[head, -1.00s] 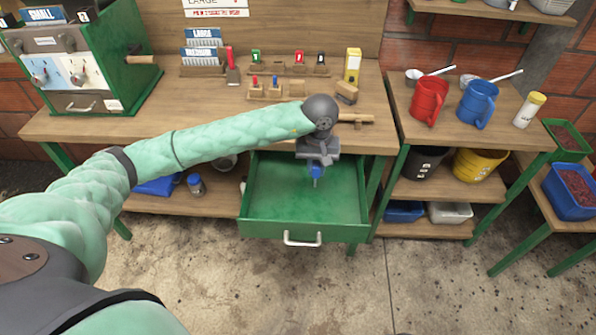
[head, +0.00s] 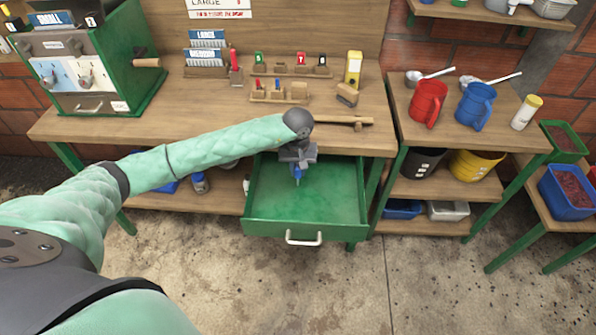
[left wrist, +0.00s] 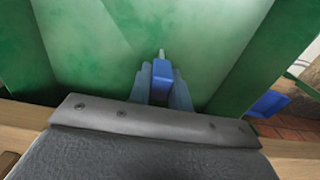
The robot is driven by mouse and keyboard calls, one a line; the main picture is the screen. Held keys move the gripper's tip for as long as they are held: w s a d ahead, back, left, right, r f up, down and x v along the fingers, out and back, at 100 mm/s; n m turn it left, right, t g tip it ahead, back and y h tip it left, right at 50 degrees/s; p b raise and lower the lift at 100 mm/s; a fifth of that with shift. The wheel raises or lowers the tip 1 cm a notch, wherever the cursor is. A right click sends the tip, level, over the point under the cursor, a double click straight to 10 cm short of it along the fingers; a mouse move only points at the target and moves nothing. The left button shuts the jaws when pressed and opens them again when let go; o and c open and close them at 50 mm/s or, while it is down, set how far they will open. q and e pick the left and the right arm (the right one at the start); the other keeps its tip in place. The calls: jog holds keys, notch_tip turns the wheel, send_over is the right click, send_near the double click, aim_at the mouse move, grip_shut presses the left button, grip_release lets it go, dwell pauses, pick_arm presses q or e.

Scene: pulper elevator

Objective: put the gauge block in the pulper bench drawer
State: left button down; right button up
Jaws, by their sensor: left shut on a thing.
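The pulper bench drawer (head: 325,205) is a green tray pulled out under the bench, with a white handle on its front. Its visible floor is bare. My left gripper (head: 297,168) points down over the rear part of the drawer, shut on the small blue gauge block (head: 297,177). In the left wrist view the blue block (left wrist: 161,82) sits between the fingers (left wrist: 160,88), with a narrow pale tip pointing away, against the green drawer floor (left wrist: 110,50). I cannot tell whether the tip touches the floor. My right gripper is not in view.
The wooden bench top (head: 170,115) lies above the drawer, with a wooden-handled tool (head: 345,120) near its front edge. A green machine (head: 95,75) stands at left, small racked gauges (head: 280,92) at the back. A side table with red (head: 428,100) and blue jugs (head: 475,103) stands right.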

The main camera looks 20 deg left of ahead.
pick_arm(q)
jog(key=shift+f+p, duration=0.4)
jog(key=shift+f, duration=0.7)
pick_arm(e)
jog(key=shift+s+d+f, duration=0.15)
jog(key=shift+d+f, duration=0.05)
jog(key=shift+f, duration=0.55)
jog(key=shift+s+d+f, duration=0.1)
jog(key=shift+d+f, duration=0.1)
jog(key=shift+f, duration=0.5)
pick_arm(q)
jog(key=shift+f, duration=0.1)
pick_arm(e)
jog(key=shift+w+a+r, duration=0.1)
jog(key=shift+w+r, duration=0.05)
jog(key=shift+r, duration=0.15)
pick_arm(q)
jog(key=c, duration=1.3)
grip_release()
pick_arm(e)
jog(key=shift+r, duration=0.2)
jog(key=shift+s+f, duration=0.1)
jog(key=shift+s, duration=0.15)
